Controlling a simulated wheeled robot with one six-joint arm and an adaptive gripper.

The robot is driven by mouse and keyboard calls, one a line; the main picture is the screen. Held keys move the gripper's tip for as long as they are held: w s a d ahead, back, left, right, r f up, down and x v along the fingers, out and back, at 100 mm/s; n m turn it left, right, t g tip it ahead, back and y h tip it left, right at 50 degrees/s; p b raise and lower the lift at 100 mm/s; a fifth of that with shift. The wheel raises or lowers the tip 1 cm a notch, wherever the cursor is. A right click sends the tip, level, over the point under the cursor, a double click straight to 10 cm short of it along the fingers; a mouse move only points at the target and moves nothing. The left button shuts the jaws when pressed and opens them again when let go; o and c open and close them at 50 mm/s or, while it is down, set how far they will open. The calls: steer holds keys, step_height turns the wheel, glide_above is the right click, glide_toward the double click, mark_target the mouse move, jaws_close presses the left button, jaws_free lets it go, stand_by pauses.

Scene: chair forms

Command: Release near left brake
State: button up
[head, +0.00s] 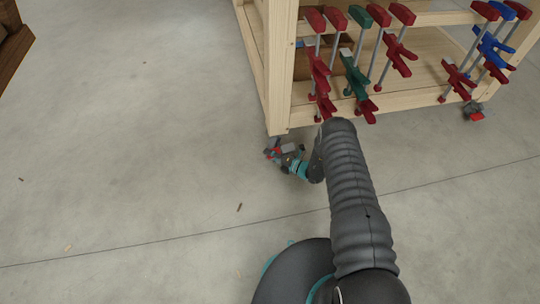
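The near left caster with its red brake part (269,154) is at the foot of the wooden cart's near left leg. My gripper (283,157) is low beside this caster, at the end of my dark arm. It is very close to the red part, but I cannot tell whether it touches it. The fingers are small and mixed in view with the caster, so their opening cannot be made out. The brake's lever position is also too small to tell.
The wooden cart (279,75) stands above the caster, with several red, green and blue clamps hanging from its upper rail. Another caster with a red part (477,112) is at the right. The concrete floor (130,130) at left is mostly clear. Brown furniture (12,38) is at top left.

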jaws_close()
steer(key=shift+f+b, duration=0.1)
steer(key=shift+b, duration=0.6)
steer(key=shift+y+b, duration=0.4)
steer(key=shift+b, duration=0.1)
steer(key=shift+m+t+y+b, duration=0.35)
steer(key=shift+m+b, duration=0.35)
steer(key=shift+b, duration=0.55)
steer(key=r+m+y+b, duration=0.1)
steer(key=b, duration=0.1)
steer(key=shift+r+t+b, duration=0.2)
steer(key=shift+t+b, duration=0.05)
steer(key=shift+b, duration=0.1)
steer(key=shift+d+r+m+t+y+b, duration=0.1)
steer(key=shift+r+m+t+y+b, duration=0.4)
steer(key=shift+m, duration=0.3)
steer(key=shift+r, duration=0.15)
